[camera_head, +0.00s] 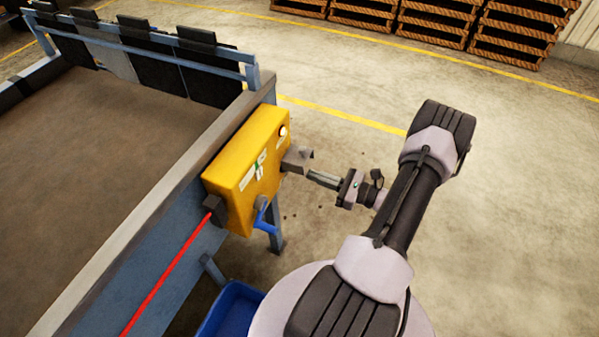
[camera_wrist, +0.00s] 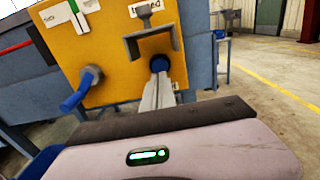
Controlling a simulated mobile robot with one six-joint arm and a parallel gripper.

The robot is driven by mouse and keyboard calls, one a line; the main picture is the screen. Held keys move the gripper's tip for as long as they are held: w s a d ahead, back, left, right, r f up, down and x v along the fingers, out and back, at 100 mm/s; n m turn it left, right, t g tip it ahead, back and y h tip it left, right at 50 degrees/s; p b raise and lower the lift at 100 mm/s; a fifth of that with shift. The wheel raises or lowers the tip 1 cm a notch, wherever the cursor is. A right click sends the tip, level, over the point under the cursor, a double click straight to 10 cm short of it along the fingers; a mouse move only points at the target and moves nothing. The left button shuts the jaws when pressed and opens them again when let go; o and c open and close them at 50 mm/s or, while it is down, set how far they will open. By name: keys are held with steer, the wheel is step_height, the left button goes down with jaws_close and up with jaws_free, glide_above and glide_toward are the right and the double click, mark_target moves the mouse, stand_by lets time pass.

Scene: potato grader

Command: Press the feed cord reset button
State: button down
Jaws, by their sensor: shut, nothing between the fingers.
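The yellow control box (camera_head: 238,172) is mounted on the side of the blue machine frame; it fills the upper part of the wrist view (camera_wrist: 100,50). A round blue button (camera_wrist: 160,63) sits on its face under a grey metal hood (camera_wrist: 147,42). The hood also shows in the head view (camera_head: 297,159), where the button is hidden. My gripper (camera_head: 311,175) is shut and empty, pointing at the box. In the wrist view its fingertips (camera_wrist: 159,79) overlap the button's lower edge; I cannot tell whether they touch.
A blue lever handle (camera_wrist: 80,90) sticks out left of the button. A red cord (camera_head: 168,278) runs to the box's side. A blue bin (camera_head: 230,312) stands below. Wooden crates (camera_head: 435,22) stand far back. The floor right of the machine is open.

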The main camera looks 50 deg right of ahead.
mark_target(295, 169)
steer(key=shift+b+x, duration=0.6)
steer(key=shift+x, duration=2.15)
steer(key=shift+w+a+r, duration=0.15)
steer(key=shift+w+r, duration=0.05)
steer(key=shift+w, duration=0.4)
